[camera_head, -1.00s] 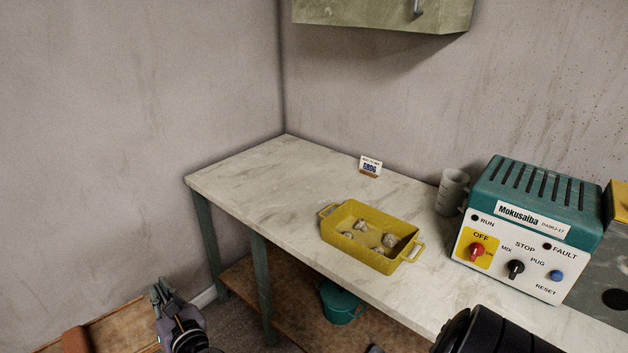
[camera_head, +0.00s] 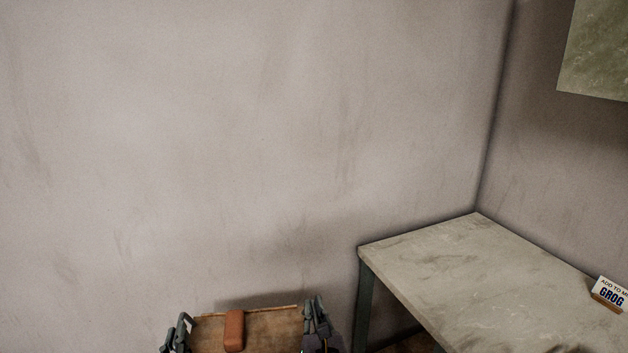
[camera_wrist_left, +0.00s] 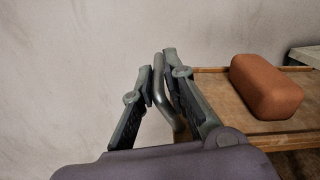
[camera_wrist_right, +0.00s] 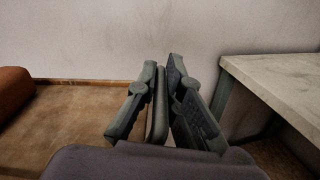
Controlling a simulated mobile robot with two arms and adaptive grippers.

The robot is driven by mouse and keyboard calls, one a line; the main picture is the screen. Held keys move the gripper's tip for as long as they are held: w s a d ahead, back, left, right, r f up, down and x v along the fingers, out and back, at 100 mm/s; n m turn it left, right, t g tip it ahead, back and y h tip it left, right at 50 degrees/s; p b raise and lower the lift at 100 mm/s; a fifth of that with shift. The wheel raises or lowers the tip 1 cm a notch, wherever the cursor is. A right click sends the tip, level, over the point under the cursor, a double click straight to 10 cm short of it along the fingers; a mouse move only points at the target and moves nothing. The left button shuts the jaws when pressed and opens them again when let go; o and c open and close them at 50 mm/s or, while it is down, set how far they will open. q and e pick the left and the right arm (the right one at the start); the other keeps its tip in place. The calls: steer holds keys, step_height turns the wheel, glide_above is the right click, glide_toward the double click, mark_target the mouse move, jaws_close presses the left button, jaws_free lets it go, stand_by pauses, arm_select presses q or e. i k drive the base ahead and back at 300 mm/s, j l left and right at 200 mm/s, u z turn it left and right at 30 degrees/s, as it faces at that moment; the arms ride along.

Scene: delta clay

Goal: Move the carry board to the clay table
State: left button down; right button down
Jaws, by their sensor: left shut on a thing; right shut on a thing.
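The carry board (camera_head: 275,328) is a wooden tray with a raised rim, low in the head view and held between my two grippers. A reddish-brown clay block (camera_head: 234,331) lies on it. My left gripper (camera_head: 183,322) is shut on the board's metal handle, which shows between the fingers in the left wrist view (camera_wrist_left: 168,95). My right gripper (camera_head: 318,305) is shut on the handle at the other end, seen in the right wrist view (camera_wrist_right: 158,100). The board's near part is cut off by the head view's bottom edge.
A pale stone-topped table (camera_head: 455,265) with dark legs stands to the right of the board, in the corner. A GROG sign (camera_head: 608,293) stands on it; the visible top is otherwise mostly bare. A plain wall is behind the board.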

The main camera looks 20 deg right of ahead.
mark_target(468, 300)
steer(key=i+z, duration=0.3)
steer(key=z, duration=0.15)
steer(key=i+j+z, duration=0.1)
steer(key=i+z, duration=0.2)
steer(key=z, duration=0.15)
steer(key=i+j+z, duration=0.2)
steer(key=z, duration=0.3)
steer(key=i+j+z, duration=0.25)
steer(key=z, duration=0.2)
steer(key=i+j+z, duration=0.15)
steer(key=j+z, duration=0.3)
